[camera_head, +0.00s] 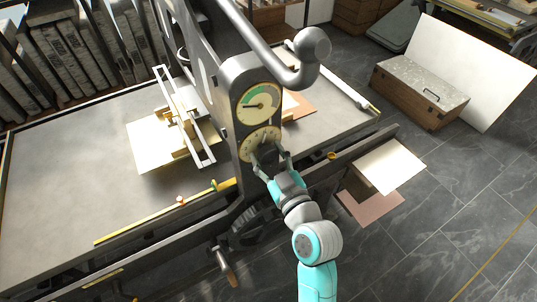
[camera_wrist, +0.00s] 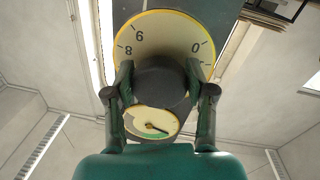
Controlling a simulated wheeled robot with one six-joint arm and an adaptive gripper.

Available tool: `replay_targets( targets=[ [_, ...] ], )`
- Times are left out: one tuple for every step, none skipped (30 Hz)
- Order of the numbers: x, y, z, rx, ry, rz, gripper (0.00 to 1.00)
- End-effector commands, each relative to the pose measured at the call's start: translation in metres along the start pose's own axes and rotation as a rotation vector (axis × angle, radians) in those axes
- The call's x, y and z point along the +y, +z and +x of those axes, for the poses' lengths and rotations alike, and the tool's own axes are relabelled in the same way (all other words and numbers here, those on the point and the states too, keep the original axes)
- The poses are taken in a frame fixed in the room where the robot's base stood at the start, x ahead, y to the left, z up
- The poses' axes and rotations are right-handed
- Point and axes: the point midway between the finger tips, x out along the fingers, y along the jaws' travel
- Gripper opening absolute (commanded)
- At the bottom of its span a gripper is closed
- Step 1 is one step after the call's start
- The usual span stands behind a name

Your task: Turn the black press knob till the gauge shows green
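The black press knob (camera_wrist: 160,88) sits in the middle of a cream numbered dial (camera_wrist: 160,30) on the press's upright. In the head view this lower dial (camera_head: 251,143) is partly covered by my gripper (camera_head: 271,160). In the wrist view my gripper (camera_wrist: 160,78) has one finger on each side of the knob, with no clear gap between fingers and knob. The round gauge (camera_head: 257,103) sits just above the dial. The gauge also shows in the wrist view (camera_wrist: 140,119).
The press bed (camera_head: 75,185) spreads out left of the upright. A thick bar with a ball end (camera_head: 314,45) hangs above the gauge. A crank handle (camera_head: 227,266) hangs below the bed. A wooden chest (camera_head: 405,95) stands on the floor at right.

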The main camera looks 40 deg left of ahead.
Motion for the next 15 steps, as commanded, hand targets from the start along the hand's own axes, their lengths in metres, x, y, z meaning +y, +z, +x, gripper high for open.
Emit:
replay_targets(
  targets=[
    [0.0000, -0.0001, 0.0000, 0.000, 0.000, 0.000, 0.25],
    [0.0000, -0.0001, 0.0000, 0.000, 0.000, 0.000, 0.20],
    [0.0000, -0.0001, 0.0000, 0.000, 0.000, 0.000, 0.20],
    [0.0000, -0.0001, 0.0000, 0.000, 0.000, 0.000, 0.20],
    [0.0000, -0.0001, 0.0000, 0.000, 0.000, 0.001, 0.20],
    [0.0000, -0.0001, 0.0000, 0.000, 0.000, 0.002, 0.20],
    [0.0000, -0.0002, 0.0000, 0.000, 0.000, 0.004, 0.20],
    [-0.0001, -0.0002, 0.0000, 0.000, 0.000, 0.007, 0.20],
    [-0.0001, -0.0002, 0.0000, -0.001, 0.000, 0.013, 0.20],
    [-0.0001, -0.0002, 0.0000, -0.002, -0.001, 0.020, 0.20],
    [-0.0001, -0.0003, 0.0000, -0.002, -0.001, 0.028, 0.20],
    [-0.0002, -0.0003, 0.0000, -0.003, -0.001, 0.040, 0.20],
    [-0.0002, -0.0004, 0.0000, -0.004, -0.001, 0.052, 0.20],
    [-0.0002, -0.0004, -0.0001, -0.006, -0.001, 0.066, 0.20],
    [-0.0003, -0.0005, -0.0001, -0.007, -0.002, 0.087, 0.20]
  ],
)
